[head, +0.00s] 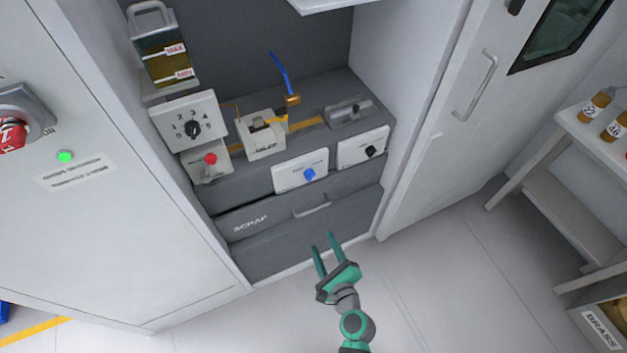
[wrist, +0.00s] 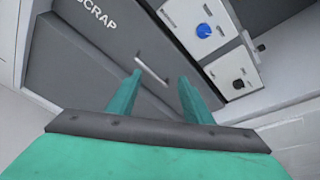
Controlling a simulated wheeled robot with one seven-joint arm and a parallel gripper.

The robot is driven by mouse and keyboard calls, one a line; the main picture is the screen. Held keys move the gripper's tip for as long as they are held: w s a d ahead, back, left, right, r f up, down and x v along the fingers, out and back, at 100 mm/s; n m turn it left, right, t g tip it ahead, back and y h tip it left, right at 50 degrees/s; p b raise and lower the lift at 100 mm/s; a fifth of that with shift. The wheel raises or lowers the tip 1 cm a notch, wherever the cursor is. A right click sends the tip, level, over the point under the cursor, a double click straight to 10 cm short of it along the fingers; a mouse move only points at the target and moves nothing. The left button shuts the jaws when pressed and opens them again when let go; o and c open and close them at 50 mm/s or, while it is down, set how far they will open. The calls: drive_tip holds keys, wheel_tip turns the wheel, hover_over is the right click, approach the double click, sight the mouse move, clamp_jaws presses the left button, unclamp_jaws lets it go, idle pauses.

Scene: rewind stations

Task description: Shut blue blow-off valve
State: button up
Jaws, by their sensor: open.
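A blue lever (head: 281,75) rises from a small brass valve body (head: 292,99) at the back of the cabinet's grey bench in the head view. The lever stands up, leaning left at its top, with a bend along it. It does not show in the wrist view. My gripper (head: 323,242) is open and empty, low in front of the scrap drawer, well below and in front of the lever. In the wrist view its two teal fingers (wrist: 160,76) are apart with nothing between them.
A white panel with a blue knob (head: 309,174) and one with a black knob (head: 371,151) front the bench. The scrap drawer (head: 270,224) is shut. A yellow-handled fixture (head: 262,137) stands left of the lever. Cabinet walls bound both sides; the floor is clear.

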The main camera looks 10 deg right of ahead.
sight(312, 178)
drive_tip(key=w+d+r+m+t+y, duration=0.3)
drive_tip(key=w+r+m, duration=0.4)
drive_tip(key=w+r, duration=0.15)
drive_tip(key=x, duration=0.3)
drive_tip(key=f+x, duration=0.1)
drive_tip(key=x, duration=0.7)
drive_tip(key=shift+w+f, duration=0.15)
drive_tip(key=c, duration=1.1)
